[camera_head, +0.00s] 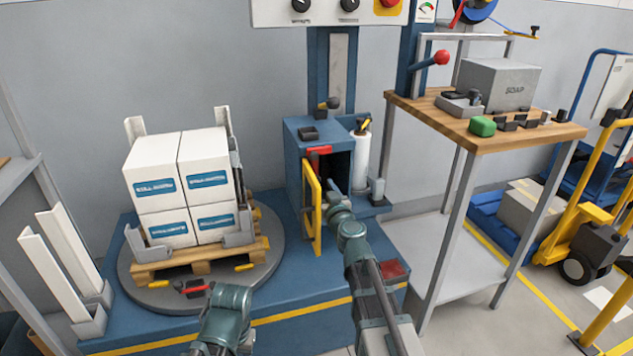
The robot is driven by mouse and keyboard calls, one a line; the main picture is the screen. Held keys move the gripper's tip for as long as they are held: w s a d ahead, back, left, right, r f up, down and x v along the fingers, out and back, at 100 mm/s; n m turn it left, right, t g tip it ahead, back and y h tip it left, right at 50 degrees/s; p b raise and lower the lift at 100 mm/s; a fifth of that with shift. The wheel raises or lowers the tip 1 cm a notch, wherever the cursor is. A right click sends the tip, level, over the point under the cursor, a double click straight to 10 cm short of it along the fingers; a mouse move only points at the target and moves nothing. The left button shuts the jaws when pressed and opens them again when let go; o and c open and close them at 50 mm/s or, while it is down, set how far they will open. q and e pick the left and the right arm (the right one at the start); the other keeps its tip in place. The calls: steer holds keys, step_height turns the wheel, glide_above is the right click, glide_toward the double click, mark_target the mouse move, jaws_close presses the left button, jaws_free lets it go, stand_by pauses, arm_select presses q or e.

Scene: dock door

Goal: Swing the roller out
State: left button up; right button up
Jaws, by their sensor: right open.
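The blue wrapper carriage (299,172) stands right of the pallet load, its dark front cavity open. A yellow frame (312,207) stands out from the cavity's left side, below a red latch (319,150). I cannot make out a separate roller inside the dark cavity. A white film roll (361,158) stands upright at the carriage's right. My right gripper (331,188) is open at the cavity mouth, just right of the yellow frame; its small fingertips hide whether it touches anything.
White boxes (188,185) sit on a wooden pallet (200,262) on the round turntable (150,297). A wooden-topped bench (550,132) with a grey soap box (499,84) stands at right. A yellow pallet truck (583,213) stands farther right.

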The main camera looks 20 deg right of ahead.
steer(key=w, duration=0.3)
steer(key=shift+c, duration=0.3)
steer(key=shift+s, duration=0.1)
jaws_close()
stand_by(1.1)
